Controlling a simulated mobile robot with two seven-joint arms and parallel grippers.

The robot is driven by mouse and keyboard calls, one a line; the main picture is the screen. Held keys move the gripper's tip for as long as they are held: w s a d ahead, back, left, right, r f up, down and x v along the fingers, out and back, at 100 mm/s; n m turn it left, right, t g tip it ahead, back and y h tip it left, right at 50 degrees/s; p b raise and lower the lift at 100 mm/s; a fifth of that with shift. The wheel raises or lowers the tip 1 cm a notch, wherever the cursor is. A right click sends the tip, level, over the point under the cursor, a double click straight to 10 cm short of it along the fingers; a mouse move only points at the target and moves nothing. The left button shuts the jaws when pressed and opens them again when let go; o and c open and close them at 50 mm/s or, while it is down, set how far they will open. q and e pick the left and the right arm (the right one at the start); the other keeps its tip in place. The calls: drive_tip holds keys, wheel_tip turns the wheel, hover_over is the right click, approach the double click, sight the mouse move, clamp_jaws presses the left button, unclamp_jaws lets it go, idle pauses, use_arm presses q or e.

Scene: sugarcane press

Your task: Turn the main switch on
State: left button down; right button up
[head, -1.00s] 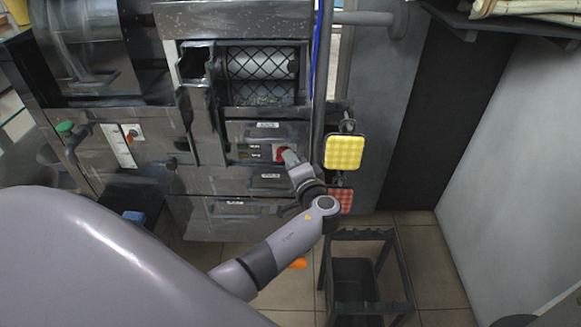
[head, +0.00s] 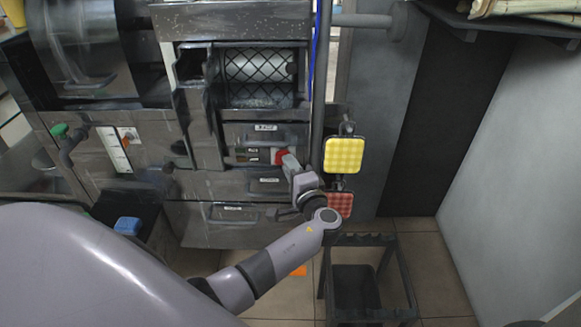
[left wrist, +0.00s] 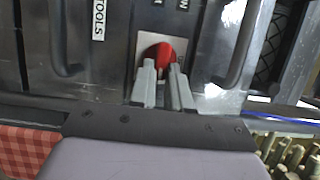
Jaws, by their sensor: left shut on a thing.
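The main switch is a red rotary knob (left wrist: 156,57) on a light metal plate, on the front of the dark press cabinet. In the head view the red knob (head: 279,157) shows just beside my left gripper (head: 287,160). In the left wrist view my left gripper (left wrist: 163,72) has its two grey fingers on either side of the knob's near end, shut on it. The fingers hide part of the knob. My right gripper is in neither view.
A dark stool-like frame (head: 367,241) stands on the floor below. Drawer handles lie close to the knob, including one beside the TOOLS label (left wrist: 99,20).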

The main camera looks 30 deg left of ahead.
use_arm(q)
drive_tip(key=c, duration=1.1)
unclamp_jaws()
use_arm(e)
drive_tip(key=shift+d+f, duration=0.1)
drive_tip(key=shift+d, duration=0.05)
use_arm(q)
drive_tip(key=shift+p+v, duration=0.45)
drive_tip(key=shift+v, duration=3.15)
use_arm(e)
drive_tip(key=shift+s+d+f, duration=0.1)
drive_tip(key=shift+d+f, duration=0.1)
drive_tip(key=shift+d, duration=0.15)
use_arm(q)
drive_tip(key=shift+f, duration=0.1)
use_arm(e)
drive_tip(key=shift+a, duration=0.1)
